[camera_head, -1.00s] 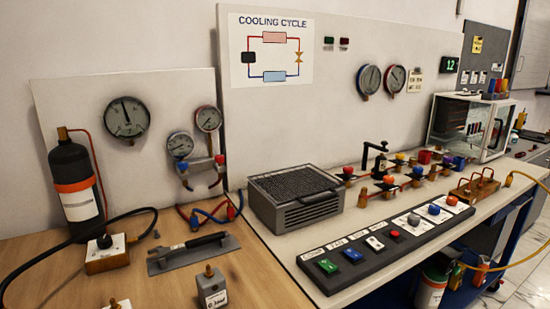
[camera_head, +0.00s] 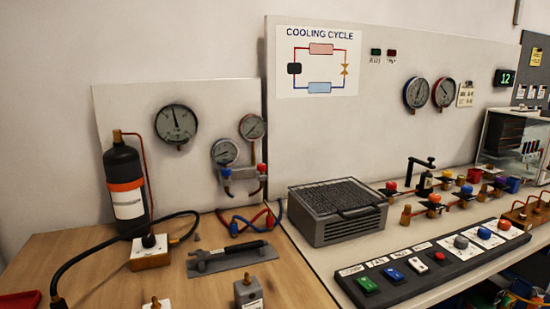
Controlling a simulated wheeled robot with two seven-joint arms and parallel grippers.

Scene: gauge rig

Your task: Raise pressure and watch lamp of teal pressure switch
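Neither of my grippers is in view. I cannot make out a teal pressure switch. A black bottle (camera_head: 127,188) with an orange band stands upright against the left back panel. A black hose runs from the left to a block with a black knob (camera_head: 149,250) in front of the bottle. A large round gauge (camera_head: 176,124) hangs on the panel, its needle near the top. Two smaller gauges (camera_head: 224,152) (camera_head: 252,127) sit above a manifold with blue and red knobs (camera_head: 243,172). A grey block (camera_head: 248,293) and a white-topped block (camera_head: 156,304) are cut off at the bottom edge.
A tool lies on a grey plate (camera_head: 232,260) on the wooden top. A red tray (camera_head: 20,301) shows at lower left. To the right are a finned grey unit (camera_head: 338,210), a button panel (camera_head: 432,264), copper valves and two wall gauges (camera_head: 416,93).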

